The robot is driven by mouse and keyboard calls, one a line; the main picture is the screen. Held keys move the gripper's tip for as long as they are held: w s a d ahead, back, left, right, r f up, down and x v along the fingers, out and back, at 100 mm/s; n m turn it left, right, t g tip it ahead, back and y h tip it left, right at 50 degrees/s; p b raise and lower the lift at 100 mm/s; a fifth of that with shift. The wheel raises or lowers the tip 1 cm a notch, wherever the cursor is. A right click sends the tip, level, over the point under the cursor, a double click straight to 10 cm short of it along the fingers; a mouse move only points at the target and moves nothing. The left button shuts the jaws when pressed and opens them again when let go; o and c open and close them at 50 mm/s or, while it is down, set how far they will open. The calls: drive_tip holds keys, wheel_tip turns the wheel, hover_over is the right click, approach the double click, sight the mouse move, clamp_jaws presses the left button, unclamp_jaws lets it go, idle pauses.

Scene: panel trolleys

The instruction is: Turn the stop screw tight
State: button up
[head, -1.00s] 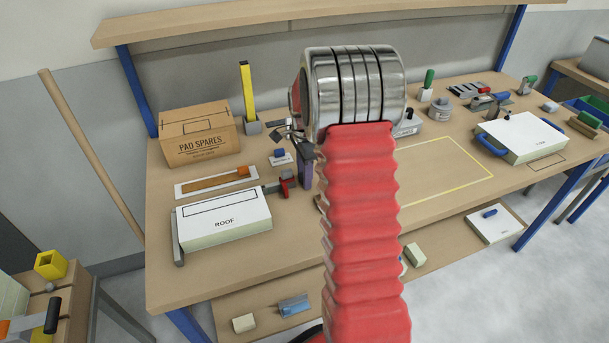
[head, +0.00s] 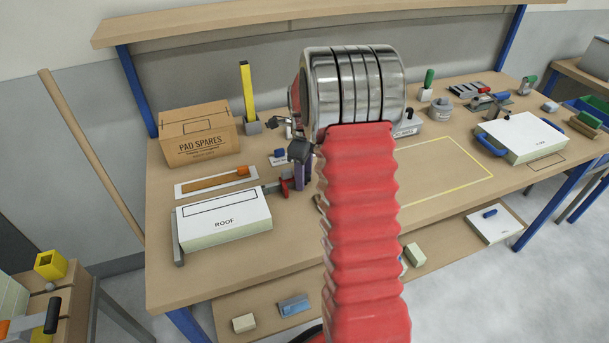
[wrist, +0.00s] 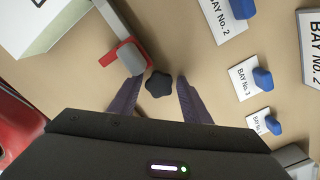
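The stop screw shows in the wrist view as a dark lobed knob (wrist: 158,84) beside a red and grey stop (wrist: 128,55). My gripper (wrist: 157,92) is open, with one purple-grey finger on each side of the knob and a small gap showing on both sides. In the head view the red stop (head: 285,187) sits on a grey bar at the right end of the white ROOF panel (head: 222,218). My gripper (head: 300,170) is just right of it, partly hidden by my red arm; I cannot make out the knob there.
Labelled bay cards with blue blocks lie near my gripper, such as BAY No. 3 (wrist: 245,80). A PAD SPARES box (head: 200,135) and a yellow upright (head: 247,90) stand behind. A yellow outlined area (head: 440,175) on the right is bare.

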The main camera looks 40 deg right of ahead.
drive_tip(key=shift+o, duration=0.5)
drive_tip(key=shift+s+r, duration=0.1)
drive_tip(key=shift+r, duration=3.35)
